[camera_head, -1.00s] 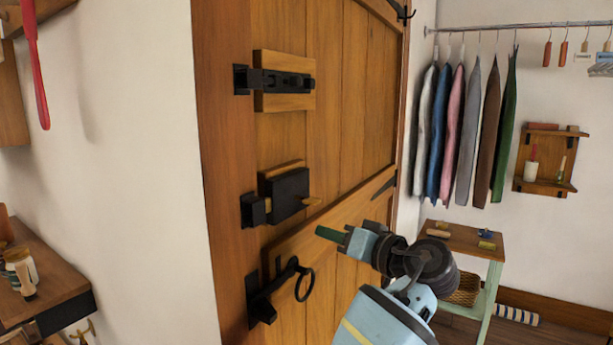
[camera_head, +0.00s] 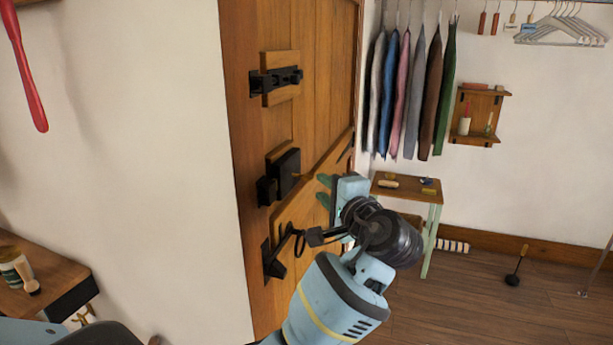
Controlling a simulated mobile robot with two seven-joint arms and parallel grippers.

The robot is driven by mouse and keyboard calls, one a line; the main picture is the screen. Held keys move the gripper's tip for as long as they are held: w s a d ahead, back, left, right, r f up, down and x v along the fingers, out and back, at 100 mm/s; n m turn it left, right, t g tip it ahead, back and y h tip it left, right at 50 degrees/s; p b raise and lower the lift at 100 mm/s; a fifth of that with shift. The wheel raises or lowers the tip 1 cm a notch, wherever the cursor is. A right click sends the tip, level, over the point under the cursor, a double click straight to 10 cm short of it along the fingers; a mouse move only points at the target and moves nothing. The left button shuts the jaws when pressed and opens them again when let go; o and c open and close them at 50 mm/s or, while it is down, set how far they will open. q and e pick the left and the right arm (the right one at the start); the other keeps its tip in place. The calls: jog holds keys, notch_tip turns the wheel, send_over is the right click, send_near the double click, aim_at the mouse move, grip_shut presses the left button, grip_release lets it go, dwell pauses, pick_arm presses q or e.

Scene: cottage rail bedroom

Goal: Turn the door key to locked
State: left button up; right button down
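The wooden door (camera_head: 318,60) carries a black box lock (camera_head: 287,170) at mid height. A small brass-coloured piece, probably the key (camera_head: 298,177), sticks out from the lock's right side; its turn position is too small to tell. My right gripper is not in view.
A black bolt (camera_head: 277,81) sits above. A small table (camera_head: 407,187) and hanging clothes (camera_head: 412,95) stand behind to the right. A wooden shelf (camera_head: 45,276) is at left.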

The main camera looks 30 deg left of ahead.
aim_at(312, 180)
pick_arm(q)
jog(key=shift+x, duration=3.85)
grip_shut()
